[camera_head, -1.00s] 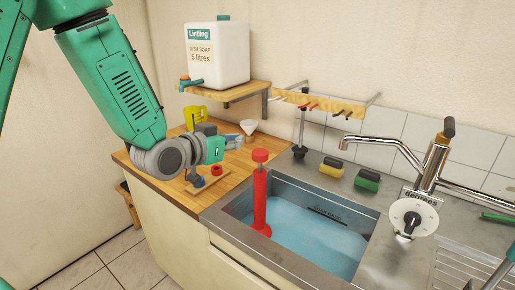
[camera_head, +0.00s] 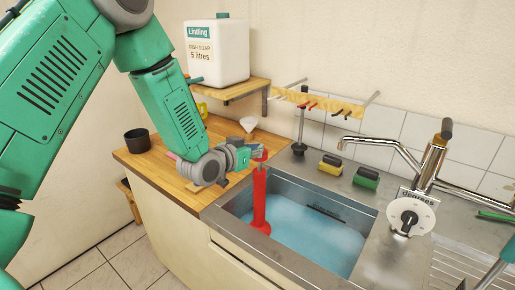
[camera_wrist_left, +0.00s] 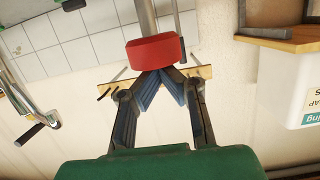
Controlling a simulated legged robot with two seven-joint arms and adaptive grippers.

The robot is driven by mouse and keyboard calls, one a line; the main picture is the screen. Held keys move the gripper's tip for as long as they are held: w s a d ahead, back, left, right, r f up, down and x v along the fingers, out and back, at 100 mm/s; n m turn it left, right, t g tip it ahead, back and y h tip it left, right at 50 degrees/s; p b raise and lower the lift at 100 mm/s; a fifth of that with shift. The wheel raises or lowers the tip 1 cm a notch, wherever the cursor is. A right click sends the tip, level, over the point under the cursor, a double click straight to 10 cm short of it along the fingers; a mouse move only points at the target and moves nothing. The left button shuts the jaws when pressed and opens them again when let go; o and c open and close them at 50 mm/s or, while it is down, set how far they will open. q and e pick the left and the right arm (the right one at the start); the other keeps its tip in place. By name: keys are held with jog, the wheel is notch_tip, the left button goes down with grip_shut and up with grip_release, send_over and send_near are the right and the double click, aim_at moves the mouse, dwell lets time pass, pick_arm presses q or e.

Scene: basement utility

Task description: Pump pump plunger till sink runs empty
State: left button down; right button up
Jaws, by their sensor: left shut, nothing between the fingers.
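The red pump (camera_head: 260,195) stands upright in the steel sink (camera_head: 275,258), near its left end. Blue-tinted water (camera_head: 310,228) covers the sink floor. My left gripper (camera_head: 256,152) is at the knob, level with it. In the left wrist view its two fingers (camera_wrist_left: 160,75) meet at their tips with nothing between them. The red knob (camera_wrist_left: 155,53) is right at the fingertips there; I cannot tell whether they touch it. My right gripper is not in view.
A chrome tap (camera_head: 430,165) and white dial (camera_head: 408,217) stand right of the sink. Two sponges (camera_head: 330,165) lie behind it. A rack (camera_head: 320,103) and shelf (camera_head: 235,88) with a soap jug (camera_head: 217,52) are on the wall. A black cup (camera_head: 137,141) stands on the wooden counter.

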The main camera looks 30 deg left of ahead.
aim_at(257, 160)
pick_arm(q)
jog(key=shift+d, duration=0.1)
notch_tip(257, 160, down, 4)
jog(key=b, duration=0.3)
jog(key=shift+f, duration=0.25)
jog(key=shift+s+r, duration=0.1)
jog(key=shift+s, duration=0.1)
